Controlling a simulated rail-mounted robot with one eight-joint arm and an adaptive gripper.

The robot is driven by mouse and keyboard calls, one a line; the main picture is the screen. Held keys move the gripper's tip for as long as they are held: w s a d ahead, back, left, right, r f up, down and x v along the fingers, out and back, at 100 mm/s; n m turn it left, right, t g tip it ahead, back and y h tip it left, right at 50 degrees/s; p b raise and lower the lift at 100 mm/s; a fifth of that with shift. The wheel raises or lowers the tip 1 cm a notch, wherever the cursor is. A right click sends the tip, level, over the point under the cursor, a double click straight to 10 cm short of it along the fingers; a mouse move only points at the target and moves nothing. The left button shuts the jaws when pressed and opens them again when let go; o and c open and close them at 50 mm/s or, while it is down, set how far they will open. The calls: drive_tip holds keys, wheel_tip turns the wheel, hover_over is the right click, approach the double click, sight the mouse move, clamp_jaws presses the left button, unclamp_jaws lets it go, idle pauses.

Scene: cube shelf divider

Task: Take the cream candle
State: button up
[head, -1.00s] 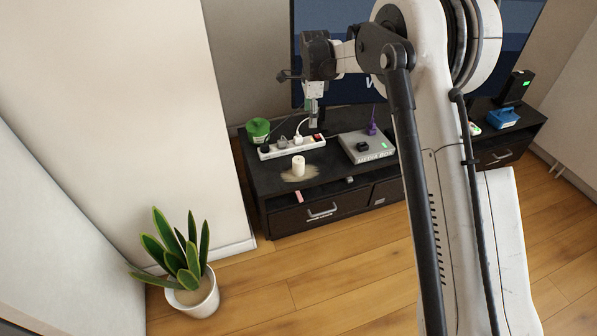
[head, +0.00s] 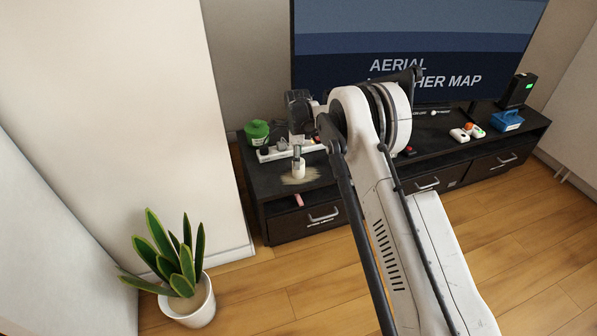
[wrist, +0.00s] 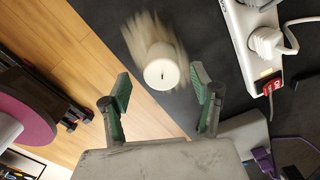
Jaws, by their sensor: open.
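The cream candle (wrist: 162,70) stands upright on the dark TV stand, near its front edge, with a pale dusty patch around it. In the wrist view it is ahead of my open gripper (wrist: 160,92), roughly centred between the two green-padded fingers and seemingly just beyond their tips. In the head view the candle (head: 299,172) shows just below my gripper (head: 298,152), which partly overlaps its top. Nothing is held. I cannot tell the exact height gap between fingers and candle.
A white power strip (wrist: 246,40) with plugs lies right beside the candle on the stand (head: 262,185). A green round container (head: 257,132) stands at the back left. A purple cable (wrist: 290,146) shows at lower right. A potted plant (head: 187,300) stands on the floor.

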drive_tip(key=f+b, duration=0.1)
drive_tip(key=f, duration=0.1)
drive_tip(key=f+b, duration=0.1)
drive_tip(key=f, duration=0.1)
drive_tip(key=f+b, duration=0.1)
drive_tip(key=f, duration=0.2)
drive_tip(key=shift+w+d+f, duration=0.1)
drive_tip(key=shift+d, duration=0.15)
drive_tip(key=shift+c, duration=0.2)
drive_tip(key=c, duration=1.3)
